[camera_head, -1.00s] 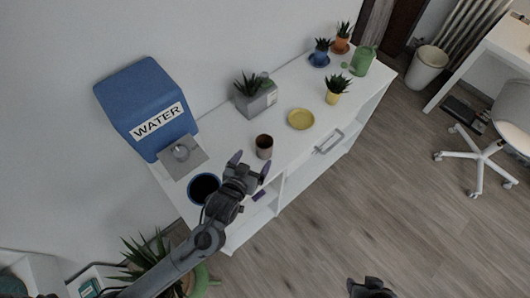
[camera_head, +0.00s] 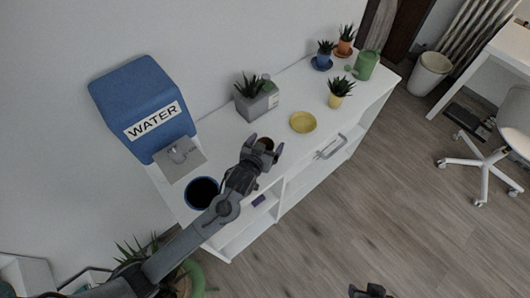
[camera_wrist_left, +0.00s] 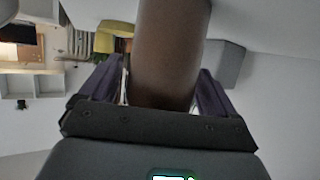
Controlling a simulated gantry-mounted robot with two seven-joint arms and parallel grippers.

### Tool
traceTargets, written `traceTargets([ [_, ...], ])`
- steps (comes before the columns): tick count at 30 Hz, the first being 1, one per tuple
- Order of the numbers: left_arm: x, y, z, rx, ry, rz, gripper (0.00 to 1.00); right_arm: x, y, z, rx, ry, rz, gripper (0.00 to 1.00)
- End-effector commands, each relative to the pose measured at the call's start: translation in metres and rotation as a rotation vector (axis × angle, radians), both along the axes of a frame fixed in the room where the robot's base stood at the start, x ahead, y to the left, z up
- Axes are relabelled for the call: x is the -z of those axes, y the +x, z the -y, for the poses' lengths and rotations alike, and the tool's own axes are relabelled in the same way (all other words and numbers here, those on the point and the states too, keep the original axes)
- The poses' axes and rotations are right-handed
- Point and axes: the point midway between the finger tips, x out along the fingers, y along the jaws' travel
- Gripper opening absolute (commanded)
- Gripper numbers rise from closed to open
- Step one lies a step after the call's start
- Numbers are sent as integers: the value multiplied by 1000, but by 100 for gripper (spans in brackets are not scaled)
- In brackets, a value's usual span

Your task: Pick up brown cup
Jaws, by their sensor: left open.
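The brown cup (camera_head: 267,143) stands on the white shelf desk, mostly hidden behind my left gripper in the head view. My left gripper (camera_head: 264,147) is open, with its fingers reaching to either side of the cup. In the left wrist view the brown cup (camera_wrist_left: 168,55) fills the space between the two dark fingers of my left gripper (camera_wrist_left: 165,90). Whether the fingers touch it, I cannot tell. A small part of my right gripper (camera_head: 371,291) shows at the bottom edge of the head view; its fingers are not clear.
A yellow plate (camera_head: 303,122) and a grey planter (camera_head: 257,103) are beyond the cup. A blue water dispenser (camera_head: 142,105) and a dark blue-rimmed pot (camera_head: 202,193) are to the left. A metal handle (camera_head: 330,148) is at the desk's front edge.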

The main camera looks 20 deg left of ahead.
Motion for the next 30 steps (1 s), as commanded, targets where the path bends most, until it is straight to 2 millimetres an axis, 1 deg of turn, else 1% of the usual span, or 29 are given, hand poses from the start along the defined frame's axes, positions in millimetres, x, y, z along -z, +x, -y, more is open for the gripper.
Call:
traceTargets([
  [3, 3, 6, 0, 1, 0, 0, 90, 2, 0, 0, 0, 0, 0, 43],
  [10, 2, 6, 0, 1, 0, 0, 90, 2, 0, 0, 0, 0, 0, 43],
  [21, 2, 6, 0, 1, 0, 0, 34, 2, 0, 0, 0, 0, -1, 43],
  [22, 2, 6, 0, 1, 0, 0, 30, 2, 0, 0, 0, 0, -1, 43],
  [30, 1, 6, 0, 1, 0, 1, 30, 2, 0, 0, -1, 0, -1, 43],
])
